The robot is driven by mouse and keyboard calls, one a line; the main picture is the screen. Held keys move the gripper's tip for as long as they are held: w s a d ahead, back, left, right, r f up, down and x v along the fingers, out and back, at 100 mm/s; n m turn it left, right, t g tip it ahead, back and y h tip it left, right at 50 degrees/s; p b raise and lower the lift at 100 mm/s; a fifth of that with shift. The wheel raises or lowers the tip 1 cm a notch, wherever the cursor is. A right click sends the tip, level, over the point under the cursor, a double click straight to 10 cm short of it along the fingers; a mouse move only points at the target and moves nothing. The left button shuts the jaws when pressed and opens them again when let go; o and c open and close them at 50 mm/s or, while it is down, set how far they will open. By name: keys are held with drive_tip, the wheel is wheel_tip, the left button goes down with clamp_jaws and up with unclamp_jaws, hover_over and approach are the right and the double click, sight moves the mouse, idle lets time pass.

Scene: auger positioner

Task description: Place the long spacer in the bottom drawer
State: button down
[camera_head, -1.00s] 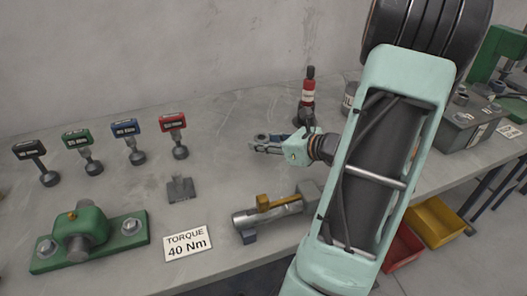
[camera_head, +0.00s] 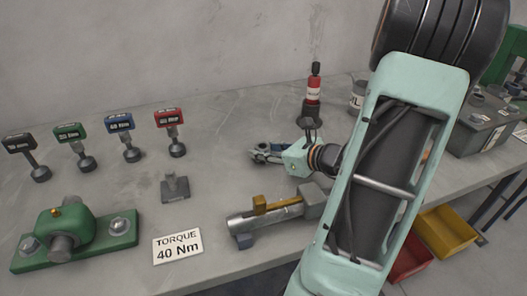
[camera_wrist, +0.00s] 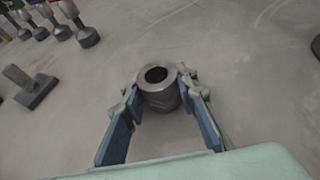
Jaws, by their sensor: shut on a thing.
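My gripper (camera_head: 264,153) is over the middle of the grey bench, at the end of my pale green arm. In the wrist view my gripper (camera_wrist: 159,84) is shut on a grey metal spacer (camera_wrist: 162,97). The spacer is a hollow cylinder with its open end facing the camera, between the two blue-padded fingers. Its full length is hard to judge from this angle, and I cannot tell whether it touches the bench. In the head view the fingers mostly hide it. I cannot make out a bottom drawer in either view.
A metal cylinder assembly with a yellow part (camera_head: 268,213) lies in front of my gripper. Several torque tools (camera_head: 122,140) and a green clamp block (camera_head: 65,233) stand left. A yellow bin (camera_head: 447,232) sits below the bench edge.

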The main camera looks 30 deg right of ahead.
drive_tip(key=shift+f, duration=0.15)
drive_tip(key=c, duration=1.5)
unclamp_jaws()
drive_tip(key=shift+c, duration=0.2)
